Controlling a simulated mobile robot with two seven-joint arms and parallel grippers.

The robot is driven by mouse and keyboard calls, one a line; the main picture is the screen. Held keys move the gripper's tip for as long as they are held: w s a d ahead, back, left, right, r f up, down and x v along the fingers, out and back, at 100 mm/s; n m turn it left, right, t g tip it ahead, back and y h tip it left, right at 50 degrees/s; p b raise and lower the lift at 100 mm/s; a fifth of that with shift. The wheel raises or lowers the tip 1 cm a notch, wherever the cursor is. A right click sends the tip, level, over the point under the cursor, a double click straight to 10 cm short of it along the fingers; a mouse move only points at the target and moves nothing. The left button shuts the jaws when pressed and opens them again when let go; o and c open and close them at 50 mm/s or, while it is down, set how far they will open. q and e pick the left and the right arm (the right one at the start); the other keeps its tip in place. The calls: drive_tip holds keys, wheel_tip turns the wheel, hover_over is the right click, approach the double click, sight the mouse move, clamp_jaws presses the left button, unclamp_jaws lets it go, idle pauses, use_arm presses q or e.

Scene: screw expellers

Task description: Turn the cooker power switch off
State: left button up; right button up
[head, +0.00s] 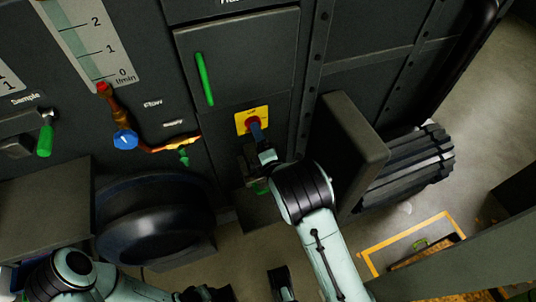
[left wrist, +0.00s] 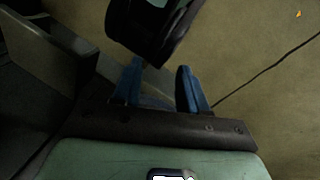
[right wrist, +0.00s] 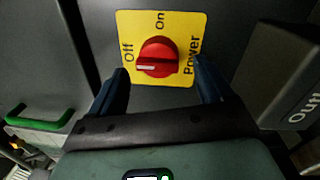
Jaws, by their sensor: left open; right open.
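The cooker power switch is a red knob (right wrist: 156,57) on a yellow plate (right wrist: 184,24) marked On, Off and Power. Its white mark points left in the right wrist view, close to the Off label and a little below it. The switch also shows in the head view on the yellow plate (head: 243,116), partly covered by my gripper. My right gripper (right wrist: 161,68) is open, with its blue fingers on either side of the knob; I cannot tell whether they touch it. My left gripper (left wrist: 159,70) is open and empty, low over the floor.
A cabinet door with a green handle (head: 204,79) is above the switch. A grey box (head: 351,145) stands right of my right arm. A blue valve knob (head: 125,139) and a large black round part (head: 154,219) are to the left.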

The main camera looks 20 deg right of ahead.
use_arm(q)
drive_tip(key=shift+s+d+r+g+p, duration=0.3)
drive_tip(key=shift+s+d+r+p, duration=0.1)
drive_tip(key=shift+s+r, duration=0.35)
use_arm(e)
drive_tip(key=s+f, duration=0.1)
drive_tip(key=s, duration=1)
drive_tip(key=shift+d, duration=0.2)
use_arm(q)
drive_tip(key=shift+s+f, duration=0.1)
use_arm(e)
drive_tip(key=shift+w, duration=0.1)
